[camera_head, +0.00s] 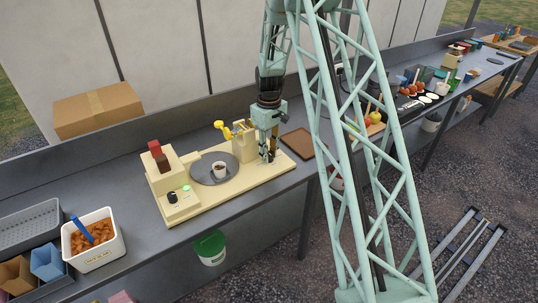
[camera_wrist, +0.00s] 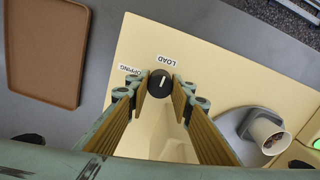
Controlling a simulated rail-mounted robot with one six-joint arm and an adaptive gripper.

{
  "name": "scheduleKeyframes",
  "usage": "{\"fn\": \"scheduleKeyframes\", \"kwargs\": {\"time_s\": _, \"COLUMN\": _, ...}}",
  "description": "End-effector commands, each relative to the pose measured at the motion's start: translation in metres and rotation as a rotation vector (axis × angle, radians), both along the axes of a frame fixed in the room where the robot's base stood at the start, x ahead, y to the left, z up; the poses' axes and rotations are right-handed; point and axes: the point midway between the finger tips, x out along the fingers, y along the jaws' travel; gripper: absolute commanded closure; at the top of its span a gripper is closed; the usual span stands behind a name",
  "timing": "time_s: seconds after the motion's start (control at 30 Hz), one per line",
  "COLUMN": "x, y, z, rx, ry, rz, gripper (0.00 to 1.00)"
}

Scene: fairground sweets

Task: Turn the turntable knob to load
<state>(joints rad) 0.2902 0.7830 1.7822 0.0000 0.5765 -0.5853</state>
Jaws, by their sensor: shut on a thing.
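The turntable knob (camera_wrist: 160,83) is a black round knob with a white pointer line. It sits on the cream board (camera_wrist: 215,60) between my fingertips in the wrist view. The label LOAD (camera_wrist: 168,60) is just above it in that view, and a second label, partly hidden and ending in "PPING" (camera_wrist: 129,70), is to its left. The pointer lies roughly along the line to LOAD; its exact angle is hard to tell. My gripper (camera_wrist: 160,90) is shut on the knob. In the head view my gripper (camera_head: 268,153) reaches down at the board's right end and hides the knob.
The grey turntable (camera_head: 202,171) carries a cup (camera_head: 220,170) with dark contents. A box with a black knob and a lit green button (camera_head: 186,189) is left of it. A brown tray (camera_head: 305,143) lies right of the board. A white tub (camera_head: 94,252) stands further left.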

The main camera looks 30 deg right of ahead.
Motion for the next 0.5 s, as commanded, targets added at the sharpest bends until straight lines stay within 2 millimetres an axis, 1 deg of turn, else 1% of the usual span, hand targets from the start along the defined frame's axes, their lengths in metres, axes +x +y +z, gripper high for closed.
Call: {"fn": "scheduleKeyframes", "kwargs": {"time_s": 0.5, "x": -0.0003, "y": 0.0, "z": -0.0001, "rx": 0.0, "ry": 0.001, "rz": 0.03, "gripper": 0.9}}
